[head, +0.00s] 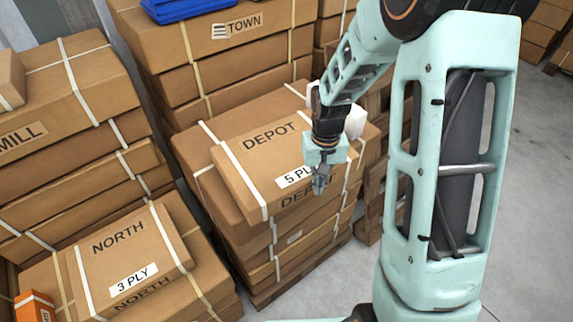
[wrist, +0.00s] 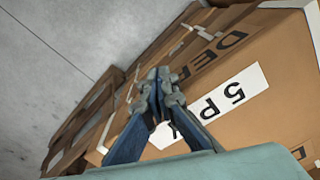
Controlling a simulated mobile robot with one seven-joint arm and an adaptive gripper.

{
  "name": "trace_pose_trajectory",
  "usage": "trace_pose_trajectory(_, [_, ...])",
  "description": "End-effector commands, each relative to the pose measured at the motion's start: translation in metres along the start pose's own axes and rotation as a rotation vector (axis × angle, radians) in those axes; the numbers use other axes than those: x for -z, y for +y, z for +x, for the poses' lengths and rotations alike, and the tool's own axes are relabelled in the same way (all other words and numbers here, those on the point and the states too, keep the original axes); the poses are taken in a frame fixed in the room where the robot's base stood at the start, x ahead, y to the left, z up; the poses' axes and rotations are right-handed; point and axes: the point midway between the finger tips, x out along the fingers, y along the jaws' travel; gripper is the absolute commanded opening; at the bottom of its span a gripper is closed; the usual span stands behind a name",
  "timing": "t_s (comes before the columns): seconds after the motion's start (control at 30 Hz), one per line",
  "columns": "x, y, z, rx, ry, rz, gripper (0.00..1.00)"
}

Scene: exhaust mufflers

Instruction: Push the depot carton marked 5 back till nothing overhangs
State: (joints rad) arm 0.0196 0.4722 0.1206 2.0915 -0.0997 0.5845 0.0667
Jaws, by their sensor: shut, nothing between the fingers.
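The depot carton (head: 258,165) lies on top of the middle stack, marked DEPOT, with a white 5 PLY label at its front edge and pale straps. It sits shifted toward the front right; a strip of the carton below (head: 194,158) shows along its left side. My gripper (head: 320,188) is shut and empty, pointing down by the right end of the label, near the front edge. The wrist view shows the shut fingers (wrist: 157,78) in front of the carton (wrist: 205,75) with its label. I cannot tell whether the fingertips touch it.
A NORTH 3 PLY carton stack (head: 150,245) stands at front left, a MILL stack (head: 75,95) at left. A TOWN stack (head: 235,40) stands close behind, with a blue item (head: 185,8) on top. Grey floor (head: 525,190) is clear at right. Pallets lie under the stacks.

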Motion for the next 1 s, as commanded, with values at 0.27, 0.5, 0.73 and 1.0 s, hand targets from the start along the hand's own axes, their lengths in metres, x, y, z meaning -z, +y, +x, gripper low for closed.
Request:
trace_pose_trajectory(0.27, [0.014,-0.008,0.0,0.001,0.003,-0.001,0.0])
trace_pose_trajectory(0.5, [0.024,-0.014,0.0,0.001,0.004,-0.001,0.0])
trace_pose_trajectory(0.73, [0.034,-0.02,0.0,0.001,0.003,-0.001,0.0])
trace_pose_trajectory(1.0, [0.045,-0.027,0.0,0.001,0.003,-0.001,0.0])
